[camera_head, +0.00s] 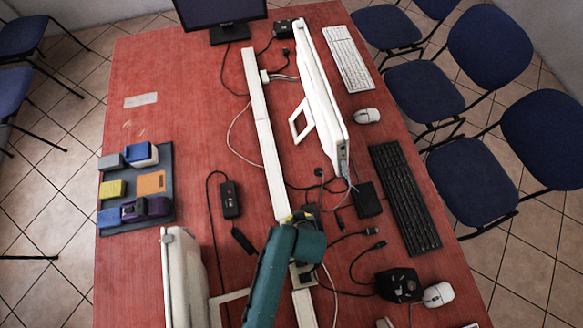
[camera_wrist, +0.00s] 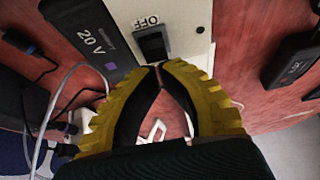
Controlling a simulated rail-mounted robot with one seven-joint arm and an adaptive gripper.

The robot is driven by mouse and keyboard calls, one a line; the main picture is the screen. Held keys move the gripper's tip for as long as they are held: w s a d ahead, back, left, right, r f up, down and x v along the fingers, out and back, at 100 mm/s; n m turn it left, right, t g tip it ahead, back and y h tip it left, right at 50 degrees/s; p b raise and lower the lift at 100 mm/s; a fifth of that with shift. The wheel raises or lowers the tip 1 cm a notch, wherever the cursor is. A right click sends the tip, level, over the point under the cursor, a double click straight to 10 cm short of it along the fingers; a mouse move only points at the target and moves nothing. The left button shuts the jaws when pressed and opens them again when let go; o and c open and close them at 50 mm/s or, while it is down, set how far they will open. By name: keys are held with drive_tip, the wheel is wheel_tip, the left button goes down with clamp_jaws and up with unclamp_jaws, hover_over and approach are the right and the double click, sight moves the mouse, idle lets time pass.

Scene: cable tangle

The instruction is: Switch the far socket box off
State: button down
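In the wrist view a black rocker switch (camera_wrist: 152,42) sits on a cream surface (camera_wrist: 185,20), with the word OFF printed beside it. My gripper (camera_wrist: 160,67) has yellow fingers with black inner pads. Its tips meet with nothing seen between them, right next to the switch; I cannot tell whether they touch it. In the head view my gripper (camera_head: 297,215) is over the long cream strip (camera_head: 266,135) that runs down the table. My teal arm hides part of the strip. Which part is the far socket box, and the switch's tilt, are not clear.
A dark box marked 20 V (camera_wrist: 92,37) lies left of the switch and a black box (camera_wrist: 292,60) lies to the right. White monitors (camera_head: 323,85) (camera_head: 183,280), a black keyboard (camera_head: 404,198) and loose cables crowd the red table (camera_head: 190,75). Its upper left is mostly clear.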

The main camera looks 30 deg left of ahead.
drive_tip(key=shift+r+p, duration=0.8)
drive_tip(key=shift+p, duration=0.2)
drive_tip(key=shift+w, duration=0.1)
wheel_tip(320, 180, up, 9)
drive_tip(key=p, duration=0.2)
drive_tip(key=shift+s+d+r, duration=0.2)
drive_tip(key=shift+s+d, duration=0.1)
drive_tip(key=shift+s, duration=0.05)
